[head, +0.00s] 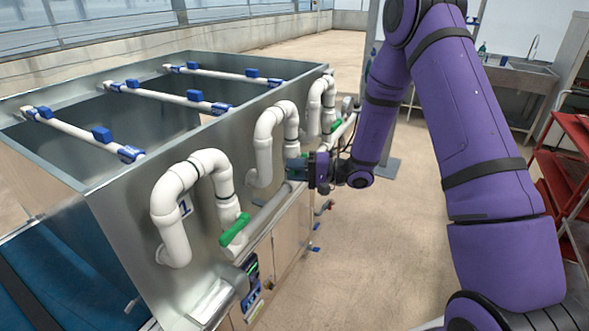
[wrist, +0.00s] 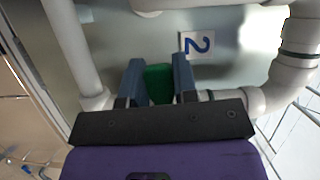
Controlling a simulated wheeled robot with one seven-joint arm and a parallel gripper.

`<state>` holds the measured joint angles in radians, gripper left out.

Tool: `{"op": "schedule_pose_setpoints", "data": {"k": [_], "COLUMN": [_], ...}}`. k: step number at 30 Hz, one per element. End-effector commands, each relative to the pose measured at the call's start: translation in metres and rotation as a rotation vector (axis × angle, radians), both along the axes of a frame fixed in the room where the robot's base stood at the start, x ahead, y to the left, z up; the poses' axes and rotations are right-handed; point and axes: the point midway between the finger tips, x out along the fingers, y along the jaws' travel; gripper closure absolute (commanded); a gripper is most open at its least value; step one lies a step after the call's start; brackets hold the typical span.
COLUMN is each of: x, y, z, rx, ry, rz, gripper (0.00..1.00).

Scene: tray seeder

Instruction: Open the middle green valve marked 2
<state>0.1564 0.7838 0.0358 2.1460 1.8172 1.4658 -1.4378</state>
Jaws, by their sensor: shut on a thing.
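The green valve handle marked 2 (wrist: 158,84) shows in the wrist view between the two fingers of my gripper (wrist: 159,80). The blue label with the number 2 (wrist: 196,43) is on the metal wall just beyond it. In the head view my gripper (head: 298,169) is at the middle white pipe (head: 266,140), and it mostly hides this handle. My gripper is shut on the green handle. I cannot tell the handle's exact angle to its pipe.
A front valve with a green handle (head: 235,229) sits on the nearest white pipe (head: 172,210), beside label 1 (head: 185,208). A further green handle (head: 336,126) is on the far pipe. A red cart (head: 572,150) stands at the right. The floor (head: 390,250) between is clear.

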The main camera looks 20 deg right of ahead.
Motion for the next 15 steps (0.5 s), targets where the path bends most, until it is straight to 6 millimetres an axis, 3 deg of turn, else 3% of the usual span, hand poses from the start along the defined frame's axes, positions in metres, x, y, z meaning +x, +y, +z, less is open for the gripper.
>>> {"op": "schedule_pose_setpoints", "data": {"k": [15], "x": [0.005], "y": [-0.006], "z": [-0.027], "rx": [-0.302], "ry": [-0.297], "rz": [0.000], "gripper": [1.00]}}
